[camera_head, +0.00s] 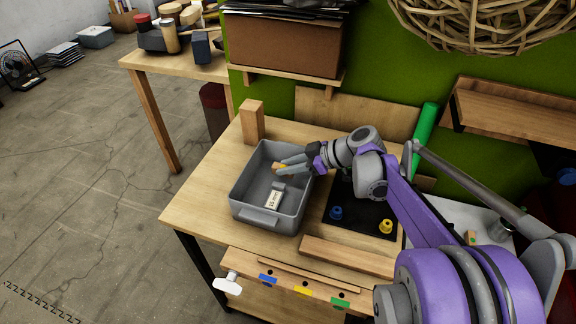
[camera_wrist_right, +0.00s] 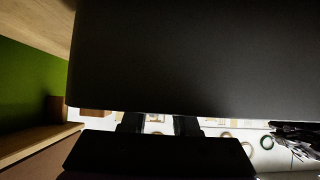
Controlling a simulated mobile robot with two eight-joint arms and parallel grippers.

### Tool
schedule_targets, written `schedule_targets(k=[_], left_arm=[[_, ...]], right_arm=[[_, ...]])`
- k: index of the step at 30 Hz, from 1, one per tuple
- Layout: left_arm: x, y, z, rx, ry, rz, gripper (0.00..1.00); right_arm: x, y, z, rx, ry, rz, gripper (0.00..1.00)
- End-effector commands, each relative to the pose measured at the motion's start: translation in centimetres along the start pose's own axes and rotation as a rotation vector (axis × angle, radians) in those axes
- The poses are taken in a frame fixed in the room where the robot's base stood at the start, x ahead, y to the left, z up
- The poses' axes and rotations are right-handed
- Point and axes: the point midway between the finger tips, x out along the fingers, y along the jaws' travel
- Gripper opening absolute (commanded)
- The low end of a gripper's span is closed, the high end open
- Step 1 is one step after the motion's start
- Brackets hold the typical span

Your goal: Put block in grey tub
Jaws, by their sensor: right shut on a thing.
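The grey tub (camera_head: 242,187) stands on the wooden worktable, its open top facing up. My right gripper (camera_head: 281,168) reaches in from the right over the tub and is shut on a small light-brown block (camera_head: 277,167). The fingers cover part of the block. The block appears within the tub's outline; its exact height above the floor of the tub is hard to tell. In the right wrist view a large dark surface fills most of the picture, and I cannot make out the block there. My left gripper is not in view.
A white-labelled piece (camera_head: 274,199) lies in the tub. An upright wooden block (camera_head: 252,121) stands behind it. Right of the tub is a black mat (camera_head: 352,200) with blue and yellow pegs. A wooden strip (camera_head: 345,254) lies near the front edge. The table's left corner is bare.

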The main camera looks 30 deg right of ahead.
Motion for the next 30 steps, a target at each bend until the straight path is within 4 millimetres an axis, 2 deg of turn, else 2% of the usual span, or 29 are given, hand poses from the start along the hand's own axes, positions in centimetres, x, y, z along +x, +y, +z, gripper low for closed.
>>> schedule_targets(k=[13,14,18,26,30], left_arm=[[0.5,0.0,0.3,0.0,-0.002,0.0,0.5],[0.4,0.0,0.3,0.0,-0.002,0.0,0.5],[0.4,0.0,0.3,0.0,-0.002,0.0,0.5],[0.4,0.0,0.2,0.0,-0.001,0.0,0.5],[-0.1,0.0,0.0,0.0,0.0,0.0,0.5]], right_arm=[[0.6,0.0,0.9,0.0,0.0,0.0,0.0],[0.6,0.0,0.9,0.0,0.0,0.0,0.32],[0.6,0.0,0.9,0.0,0.0,0.0,0.57],[0.6,0.0,0.9,0.0,0.0,0.0,0.58],[-0.1,0.0,-0.1,0.0,0.0,0.0,0.58]])
